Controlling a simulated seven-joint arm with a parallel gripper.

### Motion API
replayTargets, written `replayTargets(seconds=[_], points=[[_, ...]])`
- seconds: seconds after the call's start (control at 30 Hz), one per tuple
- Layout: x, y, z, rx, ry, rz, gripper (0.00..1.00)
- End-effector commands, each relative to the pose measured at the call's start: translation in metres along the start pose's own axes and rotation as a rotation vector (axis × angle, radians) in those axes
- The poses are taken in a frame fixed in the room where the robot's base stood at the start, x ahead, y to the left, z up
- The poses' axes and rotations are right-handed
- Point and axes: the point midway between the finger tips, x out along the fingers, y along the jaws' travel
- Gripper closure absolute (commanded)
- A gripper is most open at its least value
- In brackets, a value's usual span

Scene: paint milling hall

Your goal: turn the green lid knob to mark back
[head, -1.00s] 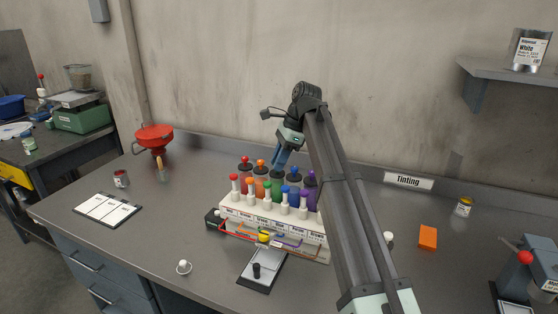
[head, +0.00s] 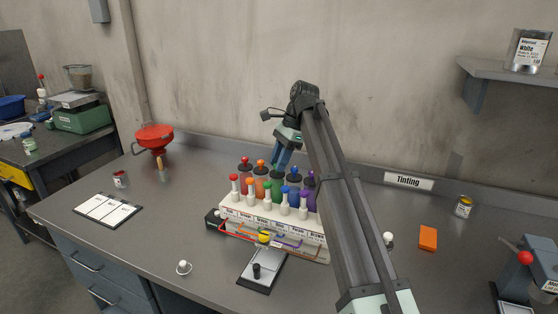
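The tinting dispenser (head: 290,235) stands on the bench with a row of canisters at its back and a front row of white pumps with coloured tops. My gripper (head: 279,164) points down with its blue fingers at the third canister (head: 277,188), between the orange lid knob (head: 261,163) and the blue lid knob (head: 294,170). The lid knob there is hidden behind the fingers, so its turn and any mark cannot be seen. A green pump top (head: 267,186) shows in the front row. Whether the fingers are apart or closed on the knob is too small to tell.
A red lid knob (head: 244,160) and a purple one (head: 312,174) flank the row. My arm covers the bench just right of the dispenser.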

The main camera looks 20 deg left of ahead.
Motion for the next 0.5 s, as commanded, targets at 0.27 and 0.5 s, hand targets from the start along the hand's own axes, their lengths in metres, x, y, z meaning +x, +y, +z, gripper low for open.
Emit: replayTargets(seconds=[0.27, 0.5], points=[[0.0001, -0.0001, 0.0006, -0.001, -0.002, 0.0, 0.51], [0.0002, -0.0001, 0.0007, -0.001, -0.002, 0.0, 0.51]])
